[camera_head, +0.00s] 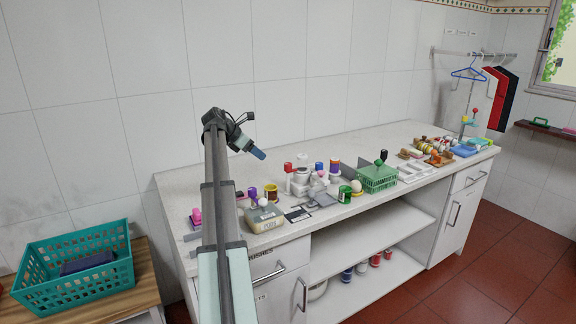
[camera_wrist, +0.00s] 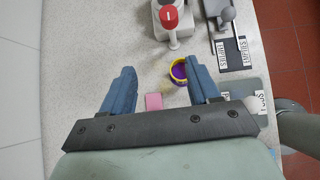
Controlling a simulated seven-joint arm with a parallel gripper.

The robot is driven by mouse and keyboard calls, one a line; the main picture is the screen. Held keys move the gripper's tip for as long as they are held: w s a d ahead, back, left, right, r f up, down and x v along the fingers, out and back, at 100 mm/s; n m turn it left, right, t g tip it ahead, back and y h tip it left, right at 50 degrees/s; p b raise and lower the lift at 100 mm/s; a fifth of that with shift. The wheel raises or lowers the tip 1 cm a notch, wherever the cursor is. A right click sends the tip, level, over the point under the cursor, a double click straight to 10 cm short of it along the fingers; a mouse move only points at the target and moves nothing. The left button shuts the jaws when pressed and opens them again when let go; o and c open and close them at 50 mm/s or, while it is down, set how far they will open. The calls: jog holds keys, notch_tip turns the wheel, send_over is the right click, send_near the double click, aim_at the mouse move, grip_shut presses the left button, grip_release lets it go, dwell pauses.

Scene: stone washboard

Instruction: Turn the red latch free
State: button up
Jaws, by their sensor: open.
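A red round knob with a white mark (camera_wrist: 168,17), which looks like the red latch, sits on a grey-white fixture (camera_wrist: 160,32) at the top of the wrist view. In the head view a small red cap (camera_head: 288,167) on a pale post looks like the same part. My gripper (camera_head: 258,154) is above the left part of the counter. In the wrist view its two blue fingers (camera_wrist: 160,70) are spread apart with nothing held between them. The knob lies beyond the fingertips, apart from them. How the latch is fastened cannot be made out.
A yellow-rimmed purple cup (camera_wrist: 179,72) stands by the right finger, and a pink block (camera_wrist: 154,101) lies between the fingers' lines. A lever on a labelled plate (camera_wrist: 228,40) is to the right. A green basket (camera_head: 378,179) and several small items crowd the counter.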

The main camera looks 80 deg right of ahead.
aim_at(288, 163)
jog(key=shift+g, duration=0.3)
jog(key=s+x, duration=0.1)
jog(key=x, duration=0.4)
jog(key=r+x, duration=0.1)
jog(key=x, duration=0.4)
jog(key=s+r+x, duration=0.1)
jog(key=x, duration=0.4)
jog(key=shift+s+d+r, duration=0.1)
jog(key=shift+s+d, duration=0.15)
jog(key=shift+s, duration=0.15)
jog(key=shift+c, duration=0.3)
jog(key=c, duration=0.9)
